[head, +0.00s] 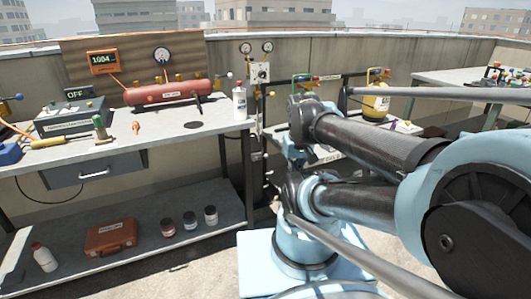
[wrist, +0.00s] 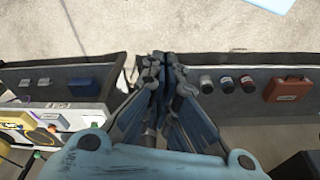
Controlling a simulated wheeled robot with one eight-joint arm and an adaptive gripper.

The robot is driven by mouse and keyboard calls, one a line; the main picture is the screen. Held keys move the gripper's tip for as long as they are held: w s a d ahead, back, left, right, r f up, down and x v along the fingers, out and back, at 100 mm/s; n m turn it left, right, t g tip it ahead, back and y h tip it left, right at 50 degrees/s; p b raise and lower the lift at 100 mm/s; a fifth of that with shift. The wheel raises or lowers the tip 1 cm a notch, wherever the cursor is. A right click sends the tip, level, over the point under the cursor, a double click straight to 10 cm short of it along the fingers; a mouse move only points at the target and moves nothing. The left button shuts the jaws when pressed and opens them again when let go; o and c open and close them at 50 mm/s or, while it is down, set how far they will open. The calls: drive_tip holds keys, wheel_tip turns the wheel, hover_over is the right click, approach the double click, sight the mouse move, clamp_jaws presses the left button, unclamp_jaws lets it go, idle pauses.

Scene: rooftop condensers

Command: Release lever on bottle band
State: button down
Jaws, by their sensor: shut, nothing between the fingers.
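A yellow bottle (head: 375,104) stands on the bench behind my arm in the head view, partly covered by my arm. I cannot make out a band or a release lever on it. My gripper (wrist: 164,62) is in the wrist view, pointing down past the bench edges. Its fingers are together with nothing between them. It touches no bottle that I can see. In the head view the gripper is not clearly visible among my arm links.
The left bench (head: 170,135) carries a red tank (head: 168,92), a white bottle (head: 239,103) and a grey box (head: 70,118). Its lower shelf holds a red case (head: 110,238) and several jars. A wall with gauges stands behind. Bare floor (wrist: 115,25) shows beyond the shelves.

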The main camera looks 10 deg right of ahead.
drive_tip(key=w+r+t, duration=0.1)
drive_tip(key=w+r, duration=0.2)
drive_tip(key=w, duration=0.5)
drive_tip(key=w+r+t, duration=0.1)
drive_tip(key=w+r, duration=0.2)
drive_tip(key=w, duration=0.6)
drive_tip(key=w+f+t, duration=0.1)
drive_tip(key=w+f, duration=0.1)
drive_tip(key=w, duration=1.7)
drive_tip(key=w+f+n+t, duration=0.1)
drive_tip(key=w+f, duration=0.4)
drive_tip(key=w, duration=0.4)
drive_tip(key=w+f+t, duration=0.1)
drive_tip(key=w+f, duration=0.5)
drive_tip(key=w, duration=0.3)
drive_tip(key=w+f, duration=0.5)
drive_tip(key=f, duration=0.3)
drive_tip(key=w+f+t+y, duration=0.1)
drive_tip(key=w+f, duration=0.5)
drive_tip(key=f, duration=0.2)
drive_tip(key=shift+d+f, duration=0.25)
drive_tip(key=shift+f, duration=0.1)
drive_tip(key=shift+w+f, duration=0.1)
drive_tip(key=x, duration=0.9)
drive_tip(key=shift+w+f, duration=0.15)
drive_tip(key=shift+w, duration=0.15)
